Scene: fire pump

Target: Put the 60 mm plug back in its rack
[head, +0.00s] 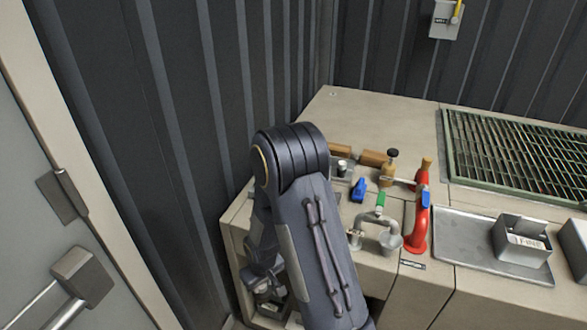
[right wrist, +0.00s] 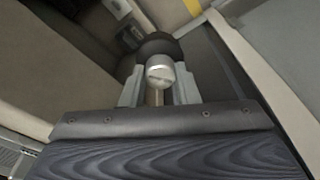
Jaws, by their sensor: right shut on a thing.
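The plug shows in the right wrist view, with a round silver knob (right wrist: 159,72) and a dark, wider body (right wrist: 158,45) beyond it. My right gripper (right wrist: 158,90) is shut on its metal stem, one finger on each side. In the head view my right arm reaches down over the counter's left end, and the right gripper (head: 268,288) is low by the open bay under the counter, partly hidden by the arm. I cannot read a size on the plug. I cannot clearly make out its rack. My left gripper is not in view.
The counter (head: 460,200) carries a red standpipe (head: 420,225), a grey pipe fitting (head: 378,228), a blue part (head: 358,190), a metal tray (head: 455,255) with a grey box (head: 522,242), and a grating (head: 510,150). A ribbed dark wall stands close at left. A pale label (right wrist: 117,8) shows beyond the plug.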

